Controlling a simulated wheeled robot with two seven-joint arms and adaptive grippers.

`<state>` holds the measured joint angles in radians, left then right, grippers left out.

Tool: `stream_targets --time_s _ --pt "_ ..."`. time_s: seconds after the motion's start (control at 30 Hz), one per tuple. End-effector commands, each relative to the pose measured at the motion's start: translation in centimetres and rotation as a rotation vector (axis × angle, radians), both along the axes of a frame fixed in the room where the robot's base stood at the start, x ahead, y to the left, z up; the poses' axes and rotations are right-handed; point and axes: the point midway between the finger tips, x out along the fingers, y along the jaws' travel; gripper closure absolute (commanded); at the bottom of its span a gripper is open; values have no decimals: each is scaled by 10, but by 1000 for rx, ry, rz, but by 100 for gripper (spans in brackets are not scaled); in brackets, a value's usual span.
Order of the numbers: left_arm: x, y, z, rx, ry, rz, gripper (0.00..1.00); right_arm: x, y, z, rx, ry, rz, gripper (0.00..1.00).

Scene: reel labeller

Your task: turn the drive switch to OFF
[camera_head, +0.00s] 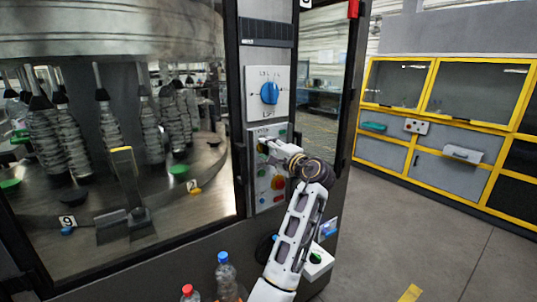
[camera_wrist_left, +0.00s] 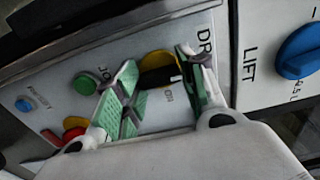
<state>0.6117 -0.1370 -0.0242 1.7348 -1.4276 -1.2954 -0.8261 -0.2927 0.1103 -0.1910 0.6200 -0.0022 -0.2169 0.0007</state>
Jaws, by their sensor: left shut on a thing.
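The drive switch (camera_wrist_left: 157,75) is a black handle on a yellow disc, under lettering that starts "DR" in the left wrist view. My left gripper (camera_wrist_left: 160,88), with green-padded fingers, has one finger on each side of the handle and is shut on it. The handle lies across the gap between the fingers. A small label beside the disc is too blurred to read. In the head view my left gripper (camera_head: 266,148) is at the upper part of the control panel (camera_head: 257,203) and mostly hides the switch. My right gripper is not in view.
A blue LIFT knob (camera_head: 269,93) is on the plate above. Below the switch are a green button (camera_wrist_left: 86,85), a blue button (camera_wrist_left: 24,105) and a red knob on yellow (camera_head: 277,183). Bottles (camera_head: 225,272) stand at the lower front. Glass encloses the machine at left.

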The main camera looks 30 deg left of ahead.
Motion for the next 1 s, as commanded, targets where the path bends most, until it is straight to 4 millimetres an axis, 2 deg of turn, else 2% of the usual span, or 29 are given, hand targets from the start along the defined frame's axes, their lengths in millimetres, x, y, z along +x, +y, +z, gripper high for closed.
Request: stream_targets --time_s 0.5,0.53,0.6,1.0 --pt "0 0 -1 -12 -23 0 84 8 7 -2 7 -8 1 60" --pt "0 0 -1 -12 -23 0 57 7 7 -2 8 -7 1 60" --pt "0 0 -1 -12 -23 0 51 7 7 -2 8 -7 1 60" --pt "-1 -2 0 -10 -23 0 51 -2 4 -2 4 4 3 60"
